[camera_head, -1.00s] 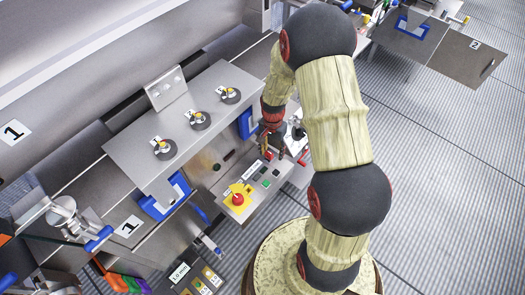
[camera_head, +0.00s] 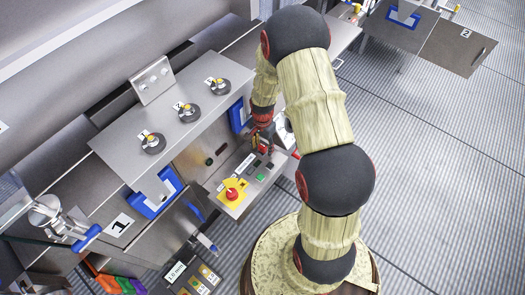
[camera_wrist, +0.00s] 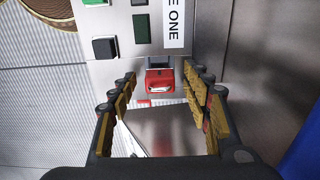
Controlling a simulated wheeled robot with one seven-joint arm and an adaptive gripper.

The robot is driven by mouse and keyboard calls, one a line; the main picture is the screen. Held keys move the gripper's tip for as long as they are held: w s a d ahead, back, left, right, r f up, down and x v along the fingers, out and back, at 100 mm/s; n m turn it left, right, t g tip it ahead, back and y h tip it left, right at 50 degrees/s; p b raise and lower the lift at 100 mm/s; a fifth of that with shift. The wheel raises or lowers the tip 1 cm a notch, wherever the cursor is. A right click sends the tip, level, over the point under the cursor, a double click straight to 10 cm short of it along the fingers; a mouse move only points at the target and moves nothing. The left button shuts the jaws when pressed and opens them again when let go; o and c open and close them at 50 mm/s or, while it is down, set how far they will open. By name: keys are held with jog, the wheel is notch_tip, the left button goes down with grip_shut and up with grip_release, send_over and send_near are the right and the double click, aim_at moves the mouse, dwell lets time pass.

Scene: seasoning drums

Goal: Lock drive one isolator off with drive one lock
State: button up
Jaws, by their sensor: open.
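In the wrist view, my gripper (camera_wrist: 159,72) is open, with its two padded fingers on either side of a small red block with a dark grey top (camera_wrist: 160,79). Gaps show between the block and both fingers. I cannot tell if this block is the drive one lock or part of the isolator. It lies by a panel label (camera_wrist: 173,24) of which "E ONE" shows. In the head view my gripper (camera_head: 262,142) is low over the right end of the control panel (camera_head: 228,205), and my arm hides part of that area.
A red mushroom button on a yellow plate (camera_head: 232,193) sits on the panel's near end, with green and black buttons beyond. A bare steel wall (camera_wrist: 255,70) is close right of my fingers.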

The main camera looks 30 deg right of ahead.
jog(key=shift+f, duration=0.45)
jog(key=shift+c, duration=0.9)
grip_shut()
jog(key=shift+r, duration=0.15)
